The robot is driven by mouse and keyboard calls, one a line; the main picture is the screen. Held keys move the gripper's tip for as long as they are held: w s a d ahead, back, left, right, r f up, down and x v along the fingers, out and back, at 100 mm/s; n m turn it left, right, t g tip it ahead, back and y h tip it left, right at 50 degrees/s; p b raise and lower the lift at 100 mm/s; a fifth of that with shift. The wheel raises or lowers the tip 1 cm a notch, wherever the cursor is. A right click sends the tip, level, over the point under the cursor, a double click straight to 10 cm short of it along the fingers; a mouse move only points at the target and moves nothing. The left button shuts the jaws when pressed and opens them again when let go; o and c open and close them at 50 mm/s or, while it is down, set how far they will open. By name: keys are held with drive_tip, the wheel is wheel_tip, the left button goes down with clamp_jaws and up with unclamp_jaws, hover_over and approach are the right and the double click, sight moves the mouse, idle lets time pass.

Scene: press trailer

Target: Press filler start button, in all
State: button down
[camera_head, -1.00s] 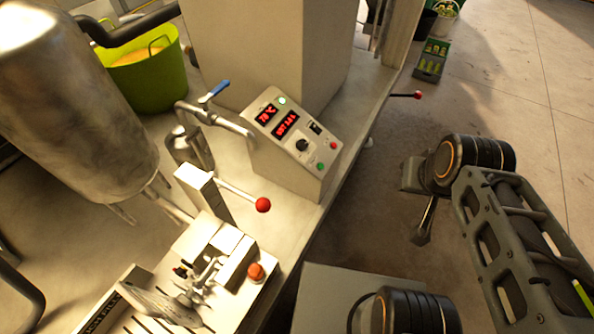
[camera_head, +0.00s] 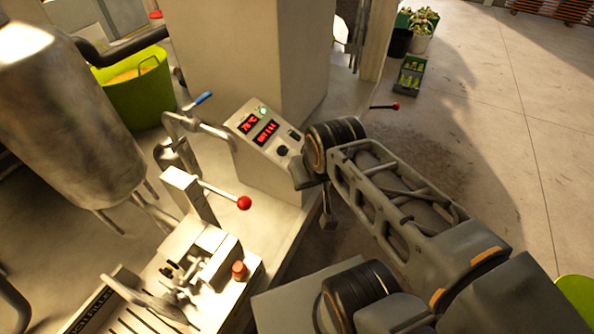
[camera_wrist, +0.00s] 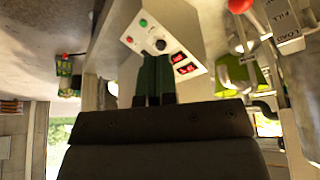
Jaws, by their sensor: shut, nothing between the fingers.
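The filler bench (camera_head: 128,320) is at lower left in the head view, with lettering on its front edge. An orange-red round button (camera_head: 239,270) stands on its right end. In the wrist view, a red knob or button (camera_wrist: 240,5) is at the top edge beside FILL and LOAD lettering. A sloped control panel (camera_head: 254,152) has red displays and a black knob. Its green button (camera_wrist: 143,22) and red button (camera_wrist: 130,40) show in the wrist view; my arm hides them in the head view.
A red-ball lever (camera_head: 244,202) sticks out between bench and panel. A large steel tank (camera_head: 60,120) and a green tub (camera_head: 135,95) are at left. Another red-tipped lever (camera_head: 395,106) is behind my arm. Open floor (camera_head: 480,130) lies to the right.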

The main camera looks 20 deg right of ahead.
drive_tip(key=shift+f, duration=0.1)
drive_tip(key=w+d+f+m+g+y+b, duration=0.1)
drive_tip(key=w+f+m+y+b, duration=0.8)
drive_tip(key=m, duration=1)
drive_tip(key=w+d+f+m+t+y+b, duration=0.1)
drive_tip(key=w+d+f+m+t+b, duration=0.1)
drive_tip(key=w+d+f+m+t, duration=0.4)
drive_tip(key=w+d+f+m, duration=0.1)
drive_tip(key=w+d+m, duration=0.4)
drive_tip(key=m, duration=0.5)
drive_tip(key=shift+w+d+f+y, duration=0.2)
drive_tip(key=shift+w+d+y, duration=0.05)
drive_tip(key=shift+d+y, duration=0.15)
drive_tip(key=shift+f+b, duration=0.1)
drive_tip(key=shift+b, duration=0.25)
drive_tip(key=shift+w+a+f+b, duration=0.5)
drive_tip(key=shift+f+b, duration=0.6)
drive_tip(key=shift+f, duration=0.15)
drive_tip(key=shift+w+a+f+b, duration=0.45)
drive_tip(key=shift+w+f+b, duration=0.1)
drive_tip(key=shift+f+b, duration=0.65)
drive_tip(key=shift+w+a+f+b, duration=0.5)
drive_tip(key=shift+f+b, duration=0.5)
drive_tip(key=shift+f, duration=0.35)
